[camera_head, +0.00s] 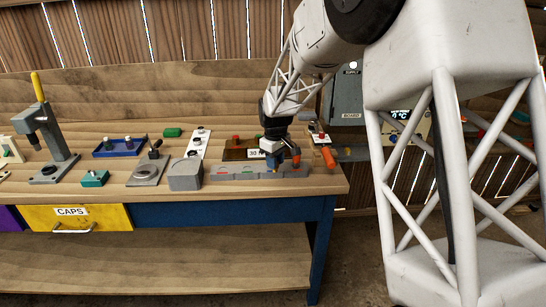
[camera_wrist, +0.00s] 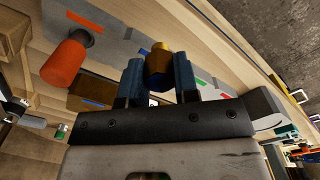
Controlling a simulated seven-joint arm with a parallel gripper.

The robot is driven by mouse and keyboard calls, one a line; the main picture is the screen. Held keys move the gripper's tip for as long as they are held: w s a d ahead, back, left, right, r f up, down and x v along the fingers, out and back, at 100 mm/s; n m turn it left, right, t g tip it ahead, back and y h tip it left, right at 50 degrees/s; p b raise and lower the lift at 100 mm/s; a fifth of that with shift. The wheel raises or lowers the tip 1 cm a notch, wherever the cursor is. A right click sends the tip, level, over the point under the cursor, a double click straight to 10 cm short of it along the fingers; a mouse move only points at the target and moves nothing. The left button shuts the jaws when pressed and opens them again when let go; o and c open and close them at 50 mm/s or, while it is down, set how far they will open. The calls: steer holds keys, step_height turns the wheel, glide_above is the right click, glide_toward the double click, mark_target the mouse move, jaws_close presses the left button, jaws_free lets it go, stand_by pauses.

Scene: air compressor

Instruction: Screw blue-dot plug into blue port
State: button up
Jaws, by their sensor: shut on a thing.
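My gripper (camera_head: 272,160) is over the grey port block (camera_head: 240,175) at the front of the bench. In the wrist view its two blue fingers (camera_wrist: 158,80) are shut on a small brass-coloured plug (camera_wrist: 158,62) with a dark lower part. The held plug is over or at the block, which also shows in the wrist view (camera_wrist: 120,42); I cannot tell whether it is seated. Its dot cannot be made out. The block carries coloured marks, among them green (camera_wrist: 205,82) and red (camera_wrist: 227,95). The blue port is not clearly visible, likely covered by the gripper.
An orange cylinder (camera_wrist: 65,62) stands close beside the gripper at the block's right end. A grey box (camera_head: 185,174) is left of the block. A brown tray (camera_head: 240,148) is behind it. A blue tray (camera_head: 119,146) and a press (camera_head: 50,150) are farther left.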

steer(key=s+d+r, duration=0.1)
steer(key=s, duration=0.9)
steer(key=shift+s+d, duration=0.25)
steer(key=shift+d, duration=0.05)
steer(key=shift+w, duration=0.15)
stand_by(0.3)
steer(key=w+d+r+m, duration=0.1)
steer(key=w+r, duration=0.2)
steer(key=w, duration=1.1)
steer(key=w+d+r+m, duration=0.1)
steer(key=w+r+m, duration=0.1)
steer(key=w, duration=1.3)
steer(key=shift+w+r, duration=0.25)
steer(key=shift+r, duration=0.45)
steer(key=shift+d, duration=0.1)
steer(key=shift+f, duration=0.1)
steer(key=shift+f, duration=2.8)
steer(key=shift+f, duration=0.75)
